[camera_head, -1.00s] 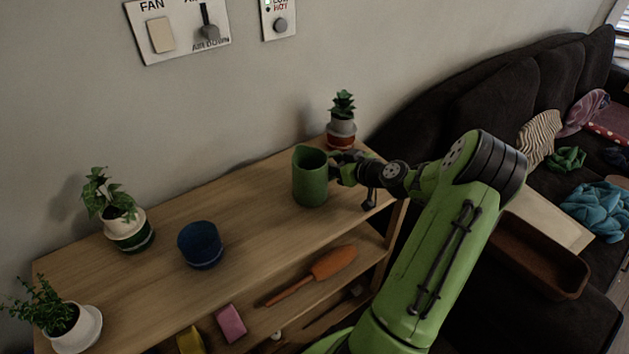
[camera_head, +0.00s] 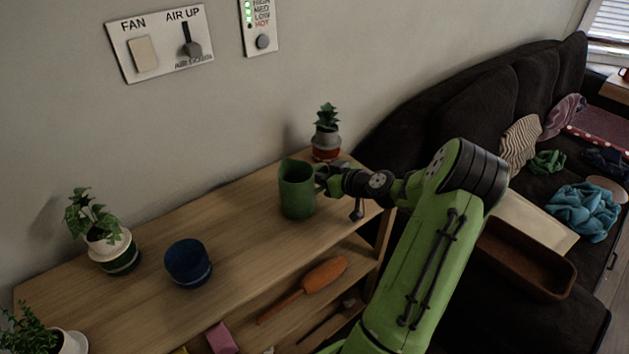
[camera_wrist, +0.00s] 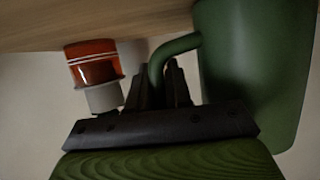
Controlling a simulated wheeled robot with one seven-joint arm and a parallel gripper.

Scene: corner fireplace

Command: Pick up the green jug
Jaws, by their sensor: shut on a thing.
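The green jug (camera_head: 296,190) is upright at the right part of the wooden shelf top. Whether its base touches the wood or is slightly above it, I cannot tell. Its body also shows at the right of the wrist view (camera_wrist: 255,65), with the curved handle (camera_wrist: 172,50) on its left side. My gripper (camera_head: 325,176) reaches in from the right at the handle. In the wrist view my gripper's dark fingers (camera_wrist: 163,85) are shut on the handle. The jug's base is outside the wrist view.
A potted plant in a red and grey pot (camera_head: 325,144) stands just behind the jug. A blue pot (camera_head: 188,264) and a white-and-green planter (camera_head: 115,253) stand to the left. An orange brush-like tool (camera_head: 318,277) lies on the lower shelf. A dark sofa (camera_head: 450,115) is at right.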

